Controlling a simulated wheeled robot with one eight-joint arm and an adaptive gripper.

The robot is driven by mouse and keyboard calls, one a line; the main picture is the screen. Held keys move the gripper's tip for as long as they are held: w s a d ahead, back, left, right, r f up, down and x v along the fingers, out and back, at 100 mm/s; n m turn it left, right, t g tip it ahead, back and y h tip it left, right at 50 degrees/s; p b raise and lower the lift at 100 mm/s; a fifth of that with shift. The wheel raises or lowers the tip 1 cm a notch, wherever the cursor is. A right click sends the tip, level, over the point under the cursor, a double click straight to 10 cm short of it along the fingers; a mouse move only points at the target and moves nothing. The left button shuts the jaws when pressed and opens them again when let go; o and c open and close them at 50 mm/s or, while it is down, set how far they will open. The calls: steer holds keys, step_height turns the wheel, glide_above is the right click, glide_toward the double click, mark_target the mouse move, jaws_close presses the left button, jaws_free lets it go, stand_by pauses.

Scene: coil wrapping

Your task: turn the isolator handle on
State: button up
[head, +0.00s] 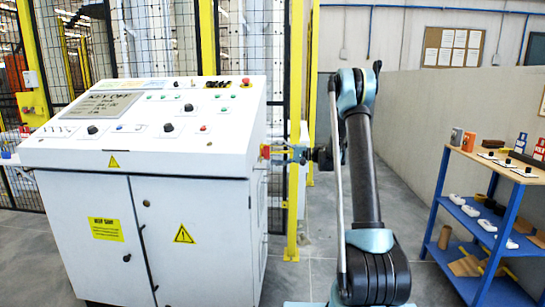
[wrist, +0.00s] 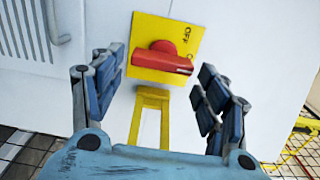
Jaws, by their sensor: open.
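The isolator handle (wrist: 162,60) is a red bar with a round hub on a yellow plate (wrist: 190,28) on the cabinet's side. In the head view the handle (head: 265,151) is a small red and yellow patch on the console's right side. My gripper (wrist: 164,66) is open, with one finger left and one right of the bar. In the head view my gripper (head: 283,152) is close to the handle; I cannot tell whether it touches.
A yellow U-shaped frame (wrist: 150,96) shows below the plate. The white control console (head: 150,225) has knobs, buttons and a screen. A yellow post (head: 294,120) and mesh fence stand behind my gripper. A blue shelf (head: 478,215) stands at the right.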

steer(key=d, duration=1)
steer(key=shift+s+d, duration=0.15)
steer(key=s+r+h, duration=0.3)
steer(key=s+h, duration=0.5)
steer(key=s, duration=1.7)
steer(key=s+d+f+h, duration=0.3)
steer(key=s+d+f, duration=0.2)
steer(key=s, duration=0.4)
steer(key=s+d+f+t+h, duration=0.1)
steer(key=s+d+f+h, duration=0.2)
steer(key=s, duration=0.6)
steer(key=s+d+f+h, duration=0.4)
steer(key=s+d+f, duration=0.3)
steer(key=s, duration=0.3)
steer(key=shift+d+n+t, duration=0.2)
steer(key=shift+n+t, duration=0.1)
steer(key=shift+n, duration=0.1)
steer(key=shift+s, duration=0.1)
